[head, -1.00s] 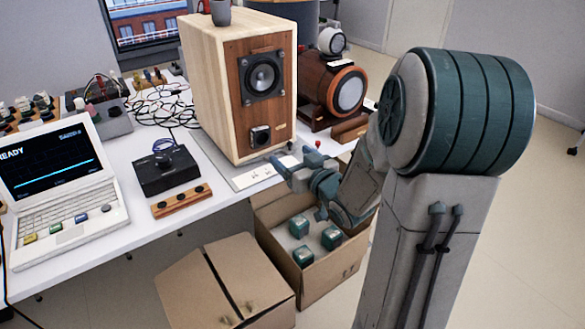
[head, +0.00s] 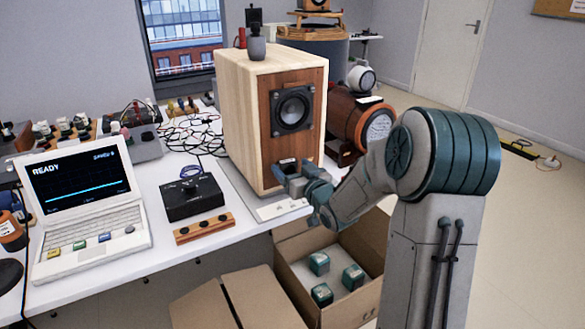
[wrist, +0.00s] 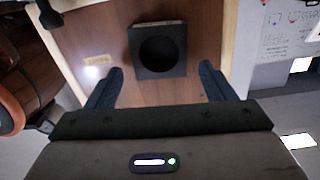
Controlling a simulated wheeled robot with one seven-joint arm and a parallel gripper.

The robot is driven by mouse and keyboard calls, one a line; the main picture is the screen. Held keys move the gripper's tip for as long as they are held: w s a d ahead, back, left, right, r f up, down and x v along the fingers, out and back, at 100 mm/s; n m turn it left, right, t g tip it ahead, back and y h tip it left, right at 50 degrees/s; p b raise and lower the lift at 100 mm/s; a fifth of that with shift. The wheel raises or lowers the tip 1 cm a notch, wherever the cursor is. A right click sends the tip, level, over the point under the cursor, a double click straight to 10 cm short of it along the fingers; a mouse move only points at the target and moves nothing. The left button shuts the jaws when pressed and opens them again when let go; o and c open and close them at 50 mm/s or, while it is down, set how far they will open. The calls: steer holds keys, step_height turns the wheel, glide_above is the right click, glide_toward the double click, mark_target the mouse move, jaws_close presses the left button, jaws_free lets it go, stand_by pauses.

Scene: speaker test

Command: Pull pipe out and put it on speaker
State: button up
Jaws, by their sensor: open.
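The speaker (head: 245,120) is a tall pale wooden box with a brown front, standing upright on the white table. The pipe (head: 287,166) shows as a small dark square port low on its front, partly hidden by my gripper in the head view. In the wrist view the pipe (wrist: 140,68) is a black square flange with a round dark hole, seated in the brown front panel. My gripper (wrist: 162,72) is open and empty, with one blue-grey finger on each side of the pipe's lower part. Whether the fingers touch it I cannot tell.
A black box (head: 192,197) and a laptop-like device (head: 85,200) stand left. An open carton (head: 295,273) with green-topped items is below my arm. A brown cylindrical device (head: 350,118) stands right of the speaker.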

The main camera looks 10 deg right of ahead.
steer(key=shift+w+a, duration=0.2)
steer(key=shift+w, duration=0.35)
steer(key=c, duration=1.1)
steer(key=shift+s+d, duration=0.1)
steer(key=shift+s, duration=0.05)
steer(key=shift+b+v, duration=0.4)
steer(key=shift+v, duration=5.7)
